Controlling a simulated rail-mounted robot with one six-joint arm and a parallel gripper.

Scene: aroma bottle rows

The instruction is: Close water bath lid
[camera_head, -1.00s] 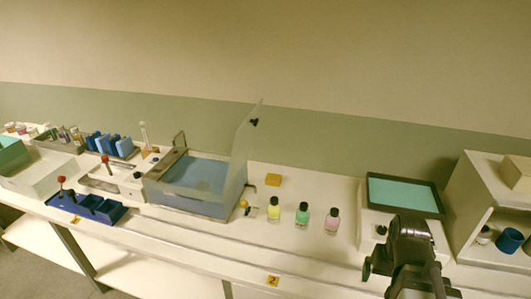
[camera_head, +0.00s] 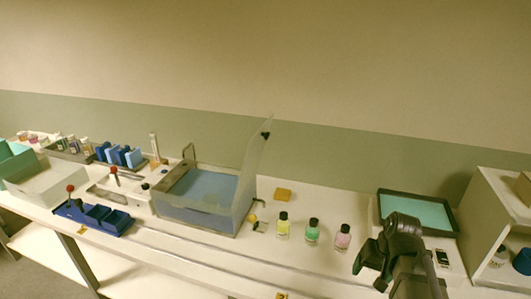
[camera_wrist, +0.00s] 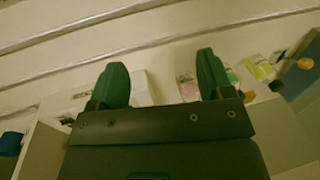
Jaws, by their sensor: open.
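The water bath (camera_head: 192,215) stands left of centre on the bench in the head view, a grey box with blue water inside. Its clear lid (camera_head: 250,175) stands upright, hinged at the bath's right side, with a dark knob (camera_head: 266,134) near its top corner. In the wrist view a corner of a blue thing (camera_wrist: 301,72) with an orange knob shows at the right, perhaps the bath. My gripper (camera_head: 366,263) is at the lower right of the head view, well right of the lid. In the wrist view its two green fingers (camera_wrist: 158,82) are apart with nothing between them.
Yellow (camera_head: 283,227), green (camera_head: 312,234) and pink (camera_head: 342,238) bottles stand between the bath and my arm. An orange block (camera_head: 283,194) lies behind them. A teal-topped device (camera_head: 424,213) and a white shelf (camera_head: 492,225) are at the right.

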